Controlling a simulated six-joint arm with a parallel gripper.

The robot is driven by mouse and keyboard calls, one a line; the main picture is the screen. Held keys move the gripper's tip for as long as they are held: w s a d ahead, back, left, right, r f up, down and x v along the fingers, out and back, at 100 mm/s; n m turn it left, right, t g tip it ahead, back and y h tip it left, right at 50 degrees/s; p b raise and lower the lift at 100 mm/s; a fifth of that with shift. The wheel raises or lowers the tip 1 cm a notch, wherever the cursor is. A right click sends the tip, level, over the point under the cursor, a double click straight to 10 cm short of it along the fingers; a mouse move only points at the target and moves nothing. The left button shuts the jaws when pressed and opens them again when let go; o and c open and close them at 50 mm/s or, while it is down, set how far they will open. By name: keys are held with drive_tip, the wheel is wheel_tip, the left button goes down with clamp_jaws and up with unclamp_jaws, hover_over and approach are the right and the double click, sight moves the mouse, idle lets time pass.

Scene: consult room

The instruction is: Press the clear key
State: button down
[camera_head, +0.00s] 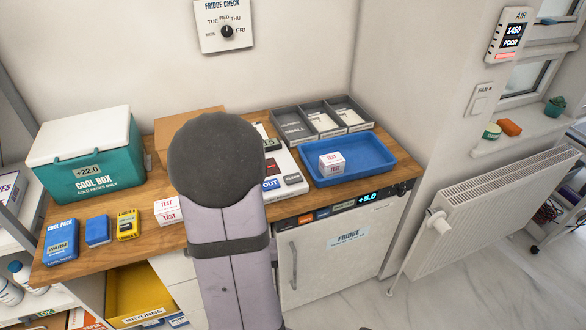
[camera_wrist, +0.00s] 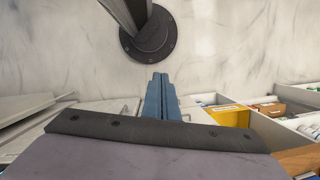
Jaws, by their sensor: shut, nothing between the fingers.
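The clear key (camera_head: 292,179) is a small dark key marked CLEAR at the front right of a white panel (camera_head: 290,160) on the wooden counter. A blue key marked OUT (camera_head: 271,184) is just left of it. My arm hides the panel's left part in the head view. My gripper (camera_wrist: 160,80) shows in the wrist view, its blue-grey fingers together and empty over the floor. The head view does not show the gripper, and the wrist view does not show the key, so their distance apart cannot be told.
A blue tray (camera_head: 377,173) holding a TEST box (camera_head: 332,163) stands right of the panel. Grey bins (camera_head: 294,127) are behind it. A teal cool box (camera_head: 117,155) and small packs are at left. A white fridge (camera_head: 345,252) is below the counter.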

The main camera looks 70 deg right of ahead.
drive_tip(key=s+d+r+m+t+p, duration=0.25)
drive_tip(key=d+m+p, duration=0.25)
drive_tip(key=d+m, duration=0.45)
wheel_tip(320, 180, up, 11)
drive_tip(key=m+t+h, duration=0.7)
drive_tip(key=m+h, duration=0.1)
drive_tip(key=m, duration=0.5)
hover_over(295, 180)
drive_tip(key=shift+d+f+n+g, duration=0.1)
drive_tip(key=shift+n+g, duration=0.15)
drive_tip(key=shift+f, duration=0.2)
wheel_tip(295, 180, down, 8)
drive_tip(key=b, duration=0.5)
drive_tip(key=shift+r+b, duration=0.25)
drive_tip(key=shift+b, duration=0.15)
drive_tip(key=shift+f+b, duration=0.5)
drive_tip(key=shift+b, duration=0.1)
